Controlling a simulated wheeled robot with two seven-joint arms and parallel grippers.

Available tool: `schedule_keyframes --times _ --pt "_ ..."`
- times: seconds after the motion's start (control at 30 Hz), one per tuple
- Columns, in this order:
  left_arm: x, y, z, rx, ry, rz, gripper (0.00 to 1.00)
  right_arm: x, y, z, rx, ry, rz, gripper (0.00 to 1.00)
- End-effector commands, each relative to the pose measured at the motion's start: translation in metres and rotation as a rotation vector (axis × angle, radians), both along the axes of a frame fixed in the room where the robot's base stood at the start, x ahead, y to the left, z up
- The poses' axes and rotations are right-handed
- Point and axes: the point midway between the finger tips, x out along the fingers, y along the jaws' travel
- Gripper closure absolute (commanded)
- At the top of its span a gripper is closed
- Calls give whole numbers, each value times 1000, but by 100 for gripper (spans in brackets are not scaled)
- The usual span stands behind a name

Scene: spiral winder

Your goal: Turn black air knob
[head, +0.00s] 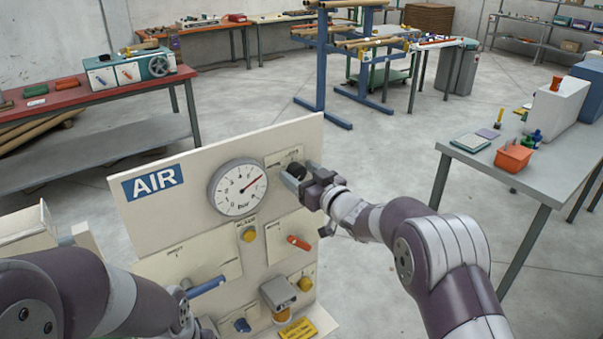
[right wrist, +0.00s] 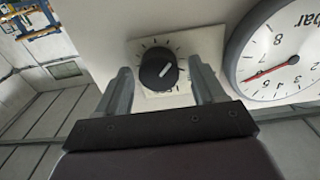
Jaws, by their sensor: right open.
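The black air knob (right wrist: 158,69) sits on a pale dial plate with tick marks on the panel, and a white line marks its face. In the head view the knob (head: 297,170) is partly hidden by my right gripper. My right gripper (head: 292,180) is open, with one finger on each side of the knob; it also shows in the right wrist view (right wrist: 162,80). Gaps show between the fingers and the knob. My left arm comes in at the lower left of the head view, and its gripper is not clearly visible.
The cream panel (head: 160,215) carries a blue AIR sign (head: 152,182) and a round bar gauge (head: 237,188) left of the knob. Below are a blue lever (head: 207,286), an orange lever (head: 299,243) and yellow knobs. A grey table (head: 470,168) stands at right.

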Motion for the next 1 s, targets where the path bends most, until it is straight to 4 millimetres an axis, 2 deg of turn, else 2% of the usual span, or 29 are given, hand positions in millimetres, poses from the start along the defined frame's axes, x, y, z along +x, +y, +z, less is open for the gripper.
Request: schedule_keyframes --times 0.13,0.17,0.3,0.33,0.67,1.0 --pt "0 0 0 0 0 0 31 0 0 0 0 0 0 31" --pt "0 0 0 0 0 0 31 0 0 0 0 0 0 35" --pt "0 0 0 0 0 0 31 0 0 0 0 0 0 80" --pt "0 0 0 0 0 0 31 0 0 0 0 0 0 88" --pt "0 0 -7 0 0 0 31 0 0 -2 -29 -21 0 87" --pt "0 0 -37 0 0 0 31 -1 0 -6 -211 -156 -1 87"
